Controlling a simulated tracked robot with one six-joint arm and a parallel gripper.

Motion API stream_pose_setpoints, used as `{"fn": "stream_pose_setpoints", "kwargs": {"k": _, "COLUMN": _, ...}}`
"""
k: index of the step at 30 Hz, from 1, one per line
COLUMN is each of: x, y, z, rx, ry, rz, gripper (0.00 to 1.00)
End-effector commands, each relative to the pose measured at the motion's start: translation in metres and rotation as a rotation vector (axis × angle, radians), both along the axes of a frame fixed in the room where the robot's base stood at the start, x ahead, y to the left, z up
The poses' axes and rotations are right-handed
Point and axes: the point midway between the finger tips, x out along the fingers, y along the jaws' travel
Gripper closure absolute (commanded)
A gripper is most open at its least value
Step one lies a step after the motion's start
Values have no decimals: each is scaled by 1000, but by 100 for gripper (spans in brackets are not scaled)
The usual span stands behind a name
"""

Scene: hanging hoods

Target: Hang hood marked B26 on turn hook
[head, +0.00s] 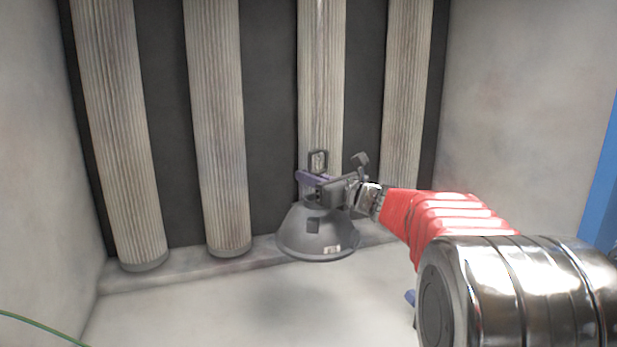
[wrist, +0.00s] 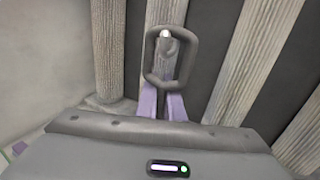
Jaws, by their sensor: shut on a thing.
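A grey cone-shaped hood (head: 318,241) hangs upright below my gripper (head: 314,179) in the head view. It has a dark square patch and a small pale label near its rim; the label is too small to read. A grey loop (head: 319,160) stands above the gripper and also shows in the wrist view (wrist: 153,62). My gripper's purple fingers (wrist: 162,104) are shut just below this loop. In the wrist view a grey part with a bright tip (wrist: 166,35) shows within the loop's outline; I cannot tell whether it passes through.
Several ribbed pale columns (head: 217,130) stand before dark panels behind the hood. A low ledge (head: 185,268) runs along their foot. Plain walls close both sides. A blue upright (head: 603,185) is at the right edge, and a green cable (head: 40,325) lies at lower left. The floor in front looks clear.

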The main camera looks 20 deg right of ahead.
Motion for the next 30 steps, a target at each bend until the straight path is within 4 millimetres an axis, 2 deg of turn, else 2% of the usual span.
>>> {"fn": "stream_pose_setpoints", "kwargs": {"k": 30, "x": 0, "y": 0, "z": -10, "rx": 1, "ry": -2, "rz": 0, "gripper": 100}}
